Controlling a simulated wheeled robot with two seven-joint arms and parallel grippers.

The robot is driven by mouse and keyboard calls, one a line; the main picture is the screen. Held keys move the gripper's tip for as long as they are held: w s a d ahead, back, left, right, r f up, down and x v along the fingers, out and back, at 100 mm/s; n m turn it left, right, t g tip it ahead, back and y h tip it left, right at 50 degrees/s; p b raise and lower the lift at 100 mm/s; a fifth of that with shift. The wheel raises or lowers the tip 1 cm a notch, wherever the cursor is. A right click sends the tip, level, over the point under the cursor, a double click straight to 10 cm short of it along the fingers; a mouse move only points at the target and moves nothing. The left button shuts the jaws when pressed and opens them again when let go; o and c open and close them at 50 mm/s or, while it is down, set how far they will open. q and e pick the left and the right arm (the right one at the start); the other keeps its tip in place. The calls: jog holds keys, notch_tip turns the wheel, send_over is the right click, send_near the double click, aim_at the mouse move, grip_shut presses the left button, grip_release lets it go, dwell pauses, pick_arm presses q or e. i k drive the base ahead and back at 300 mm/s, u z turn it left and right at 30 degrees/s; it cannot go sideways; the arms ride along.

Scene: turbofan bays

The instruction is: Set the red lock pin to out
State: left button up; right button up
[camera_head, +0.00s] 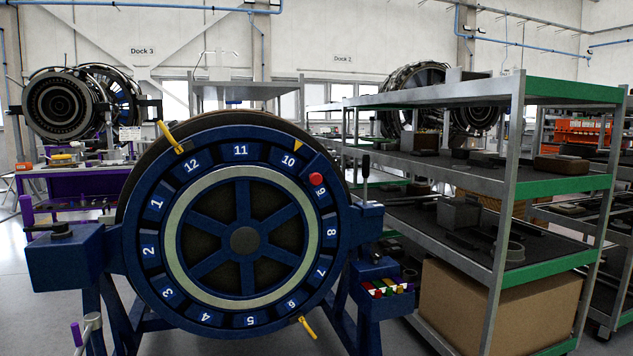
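The red lock pin (316,179) shows as a round red knob on the upper right of the blue rim, just above the number 9. Whether it stands in or out cannot be told from this angle. The large blue numbered wheel (241,150) stands upright in front of me, with 11 near its top. A yellow-orange triangular pointer (298,146) sits by the number 10. Neither of my grippers is in view.
A yellow handle (170,137) sticks out at the wheel's upper left, another (307,327) at its lower right. A blue box (66,258) stands left of the wheel. A small tray (386,304) of coloured pieces and a green-edged shelf rack (507,160) stand right.

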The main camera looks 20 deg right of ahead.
aim_at(315, 179)
jog(key=z, duration=0.55)
jog(key=i, duration=1.05)
jog(key=z, duration=0.15)
